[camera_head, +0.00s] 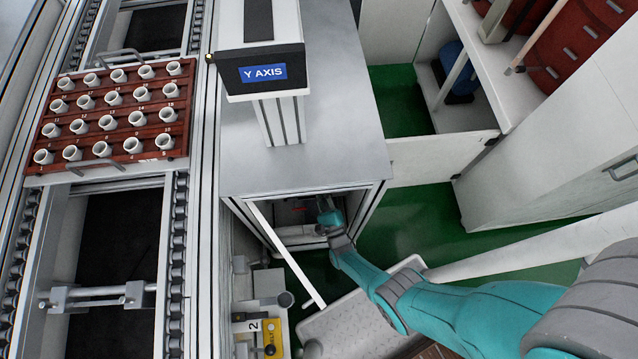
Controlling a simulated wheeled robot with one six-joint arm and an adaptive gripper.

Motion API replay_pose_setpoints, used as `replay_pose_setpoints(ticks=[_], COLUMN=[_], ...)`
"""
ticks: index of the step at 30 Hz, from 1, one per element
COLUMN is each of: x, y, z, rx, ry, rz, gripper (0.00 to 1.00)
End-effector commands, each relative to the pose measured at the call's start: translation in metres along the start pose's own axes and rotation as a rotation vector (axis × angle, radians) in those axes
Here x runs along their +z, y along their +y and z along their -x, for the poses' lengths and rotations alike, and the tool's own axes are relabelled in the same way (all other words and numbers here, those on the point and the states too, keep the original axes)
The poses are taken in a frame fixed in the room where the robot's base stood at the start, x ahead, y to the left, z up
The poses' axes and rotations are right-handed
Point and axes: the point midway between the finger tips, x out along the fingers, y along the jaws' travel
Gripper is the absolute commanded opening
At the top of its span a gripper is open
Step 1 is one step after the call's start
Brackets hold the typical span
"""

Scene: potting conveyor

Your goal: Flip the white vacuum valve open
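My teal arm reaches into the open cabinet (376,205) under the grey worktop. My gripper (322,204) is at the cabinet opening, small and dark, and its fingers cannot be made out. I cannot tell whether it is open or shut, or whether it touches anything. A small red part (301,209) shows in the dark interior just left of the gripper. I cannot pick out the white vacuum valve; the cabinet inside is dark and partly hidden by my arm and the worktop edge.
A white cabinet door (284,252) stands swung open left of my arm. A yellow control box (272,338) is below it. The "Y AXIS" unit (262,73) stands on the worktop (345,130). A red tray (100,125) of white cups sits on the conveyor at left. Green floor is right.

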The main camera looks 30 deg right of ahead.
Motion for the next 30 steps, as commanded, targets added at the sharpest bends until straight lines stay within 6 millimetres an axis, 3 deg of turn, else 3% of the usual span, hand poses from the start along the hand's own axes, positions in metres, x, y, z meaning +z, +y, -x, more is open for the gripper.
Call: replay_pose_setpoints(ticks=[15,30], x=[-0.004,-0.007], y=[-0.015,-0.020], z=[0.000,0.002], rx=[-0.166,-0.228], ry=[0.004,0.005], rz=[-0.398,-0.549], gripper=[0.00,0.00])
